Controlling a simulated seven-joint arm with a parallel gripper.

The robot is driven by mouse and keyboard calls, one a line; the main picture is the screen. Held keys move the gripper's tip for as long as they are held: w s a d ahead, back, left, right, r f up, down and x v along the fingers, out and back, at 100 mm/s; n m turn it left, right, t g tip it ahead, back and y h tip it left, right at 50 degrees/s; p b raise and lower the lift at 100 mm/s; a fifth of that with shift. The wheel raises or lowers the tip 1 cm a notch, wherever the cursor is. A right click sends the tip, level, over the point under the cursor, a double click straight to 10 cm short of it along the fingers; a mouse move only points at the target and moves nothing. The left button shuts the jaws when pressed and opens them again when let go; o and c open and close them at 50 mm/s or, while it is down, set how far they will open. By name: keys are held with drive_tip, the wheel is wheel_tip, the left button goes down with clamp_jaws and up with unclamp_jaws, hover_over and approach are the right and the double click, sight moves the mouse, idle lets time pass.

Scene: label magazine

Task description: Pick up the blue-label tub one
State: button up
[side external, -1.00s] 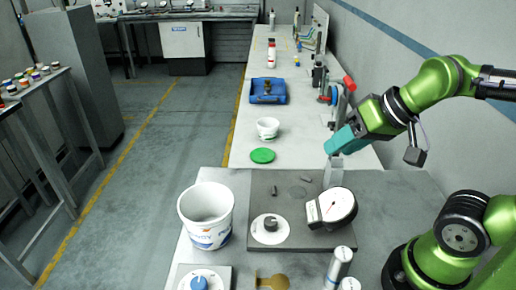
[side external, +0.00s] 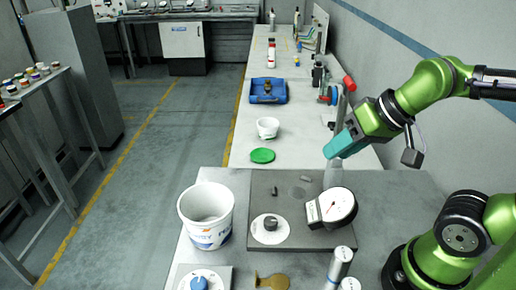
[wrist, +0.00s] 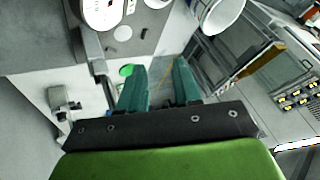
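A large white tub (side external: 207,218) with blue and orange print stands upright and open at the left of the near grey bench. Its rim and inside also show at the top right of the wrist view (wrist: 222,14). A smaller white tub (side external: 267,128) stands farther back on the light bench; no label can be made out on it. My gripper (side external: 338,150) is in the air at the right, beyond the dial gauge and well apart from both tubs. In the wrist view its two teal fingers (wrist: 160,66) are spread with nothing between them.
A dial gauge (side external: 331,207) and a round knob (side external: 270,225) sit on a dark plate right of the large tub. A green disc (side external: 262,155) lies before the small tub. A blue tray (side external: 267,91) is farther back. Upright posts stand at the near edge.

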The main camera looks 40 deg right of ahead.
drive_tip(key=w+a+f+n+g, duration=0.1)
drive_tip(key=w+a+g, duration=0.2)
drive_tip(key=w+a, duration=0.35)
drive_tip(key=g+h, duration=0.1)
drive_tip(key=g, duration=0.3)
hover_over(230, 205)
drive_tip(key=d, duration=0.1)
wheel_tip(230, 205, down, 13)
drive_tip(key=shift+w+a+f, duration=0.1)
drive_tip(key=shift+a+f, duration=0.1)
drive_tip(key=shift+f, duration=1.1)
drive_tip(key=shift+w+a+f, duration=0.1)
drive_tip(key=shift+a+f, duration=0.1)
drive_tip(key=shift+f, duration=1.1)
clamp_jaws()
